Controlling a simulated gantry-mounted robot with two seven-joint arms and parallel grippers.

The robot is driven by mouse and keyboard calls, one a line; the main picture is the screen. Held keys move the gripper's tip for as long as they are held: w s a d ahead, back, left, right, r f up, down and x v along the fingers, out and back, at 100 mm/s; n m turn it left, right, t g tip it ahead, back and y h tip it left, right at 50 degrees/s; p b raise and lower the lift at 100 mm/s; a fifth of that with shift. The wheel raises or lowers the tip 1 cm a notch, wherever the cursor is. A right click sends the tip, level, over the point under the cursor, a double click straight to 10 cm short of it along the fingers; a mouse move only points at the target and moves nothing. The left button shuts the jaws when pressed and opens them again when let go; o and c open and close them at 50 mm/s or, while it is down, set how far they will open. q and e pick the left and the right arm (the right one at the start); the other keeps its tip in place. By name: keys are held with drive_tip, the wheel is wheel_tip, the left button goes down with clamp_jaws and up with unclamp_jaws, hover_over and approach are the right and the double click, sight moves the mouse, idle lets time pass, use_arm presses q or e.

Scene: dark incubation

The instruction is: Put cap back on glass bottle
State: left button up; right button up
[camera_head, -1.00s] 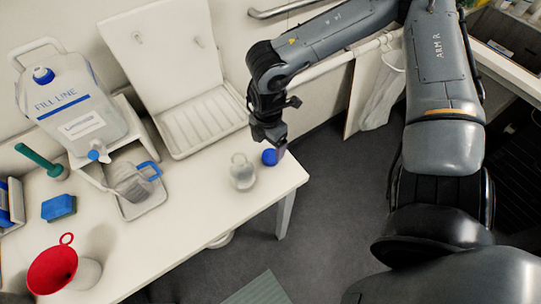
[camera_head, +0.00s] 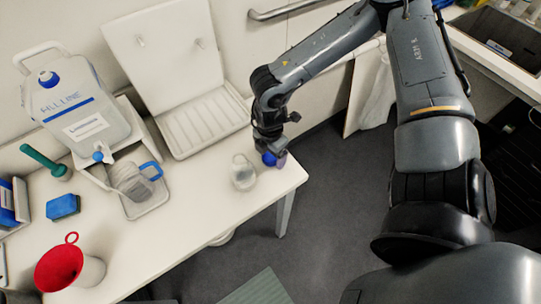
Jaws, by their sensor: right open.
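The clear glass bottle (camera_head: 243,173) stands upright and uncapped near the right end of the white table. The blue cap (camera_head: 269,159) is just right of the bottle, near the table's edge. My right gripper (camera_head: 274,157) points down at the cap and is open. Its fingers partly cover the cap, and one fingertip shows at the cap's right side. I cannot tell whether the fingers touch the cap. My left gripper is out of view.
A white drying rack (camera_head: 205,122) stands behind the bottle. A jug (camera_head: 134,182) with a blue handle sits on a tray to the left. A large container (camera_head: 75,105), a blue sponge (camera_head: 63,207) and a red funnel (camera_head: 58,268) are farther left. The table's front middle is clear.

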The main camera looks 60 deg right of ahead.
sight(269, 156)
drive_tip(key=shift+c, duration=0.4)
drive_tip(key=c, duration=1)
drive_tip(key=shift+r, duration=0.1)
drive_tip(key=shift+c, duration=0.2)
drive_tip(key=shift+r, duration=0.65)
wheel_tip(269, 156, up, 2)
drive_tip(key=shift+w+r+b, duration=0.1)
drive_tip(key=shift+r+b, duration=0.05)
drive_tip(key=shift+b, duration=0.35)
drive_tip(key=s+d+r+p, duration=0.1)
drive_tip(key=s+r+p, duration=0.3)
drive_tip(key=s+r, duration=0.3)
drive_tip(key=shift+s+p, duration=0.35)
drive_tip(key=shift+s, duration=2.05)
